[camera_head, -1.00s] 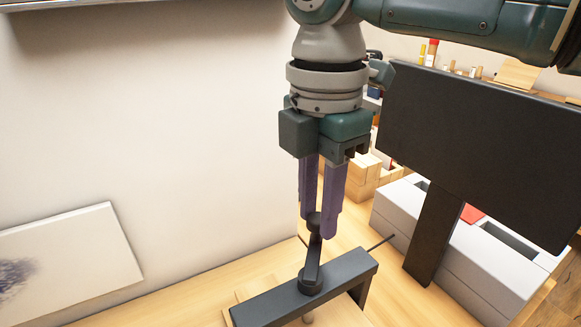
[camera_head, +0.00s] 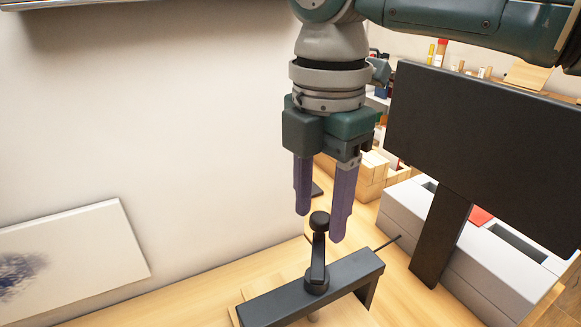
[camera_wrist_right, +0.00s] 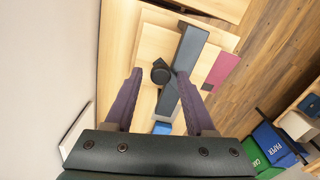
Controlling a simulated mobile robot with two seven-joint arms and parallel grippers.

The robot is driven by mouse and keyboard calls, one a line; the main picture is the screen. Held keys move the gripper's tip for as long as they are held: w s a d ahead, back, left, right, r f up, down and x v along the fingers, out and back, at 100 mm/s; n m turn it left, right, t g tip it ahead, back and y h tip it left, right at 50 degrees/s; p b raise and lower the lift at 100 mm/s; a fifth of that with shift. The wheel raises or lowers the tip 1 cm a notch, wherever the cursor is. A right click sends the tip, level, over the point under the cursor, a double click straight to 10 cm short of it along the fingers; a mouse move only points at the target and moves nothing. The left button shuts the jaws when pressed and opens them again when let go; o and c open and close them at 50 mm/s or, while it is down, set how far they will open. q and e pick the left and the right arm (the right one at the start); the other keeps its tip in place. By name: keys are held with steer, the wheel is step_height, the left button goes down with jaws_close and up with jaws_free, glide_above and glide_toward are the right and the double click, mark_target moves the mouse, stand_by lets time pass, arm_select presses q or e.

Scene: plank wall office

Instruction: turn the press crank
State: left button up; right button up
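The press (camera_head: 345,274) is a dark frame with a top beam, standing on a wooden base on the table. Its crank (camera_head: 318,259) is a short black arm rising from a round hub on the beam to a round black knob (camera_head: 319,220). My right gripper (camera_head: 320,227) points down with its two purple fingers spread apart. The knob shows between the fingertips with a gap on each side. In the right wrist view the knob (camera_wrist_right: 160,73) also appears between the open fingers, near the beam (camera_wrist_right: 190,47). My left gripper is in neither view.
A black panel on a post (camera_head: 480,140) and a grey box unit (camera_head: 490,260) stand to the right. Wooden blocks (camera_head: 372,178) lie behind the gripper. A white panel (camera_head: 75,260) leans on the left wall. Labelled bins (camera_wrist_right: 270,143) show in the wrist view.

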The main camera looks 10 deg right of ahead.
mark_target(320, 217)
steer(key=shift+o, duration=0.2)
step_height(320, 217, up, 10)
stand_by(0.5)
